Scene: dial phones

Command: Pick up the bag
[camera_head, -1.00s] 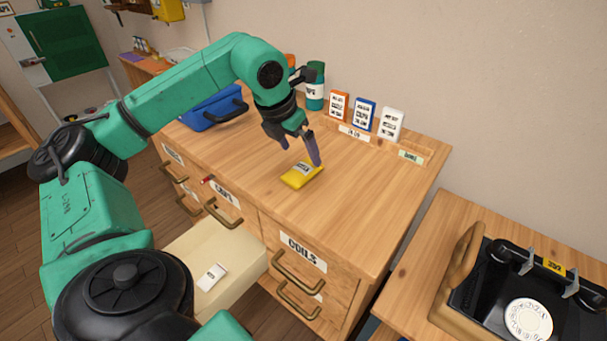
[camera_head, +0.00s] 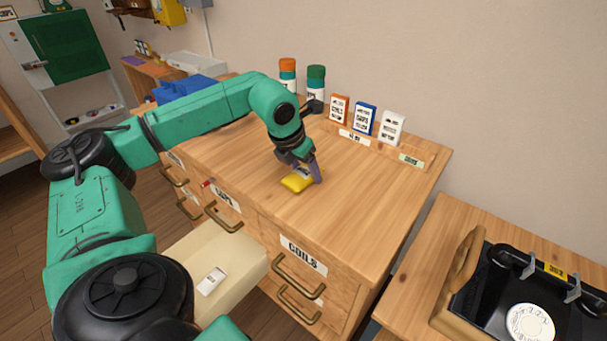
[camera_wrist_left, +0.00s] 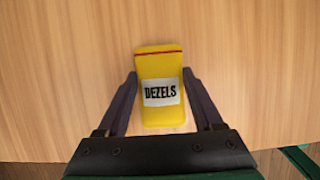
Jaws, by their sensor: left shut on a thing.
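The yellow bag (camera_head: 295,184) lies on the wooden cabinet top, partly hidden by my gripper in the head view. In the left wrist view the left gripper (camera_wrist_left: 160,82) is shut on the bag's sides, and the bag appears to rest on the wood. My right gripper is not in view.
An open drawer (camera_head: 225,255) with a white packet (camera_head: 211,281) inside juts out at the front. Small boxes (camera_head: 364,119) and two bottles (camera_head: 316,83) stand at the back. A black dial phone (camera_head: 525,295) is on the right table. The cabinet top's right side is clear.

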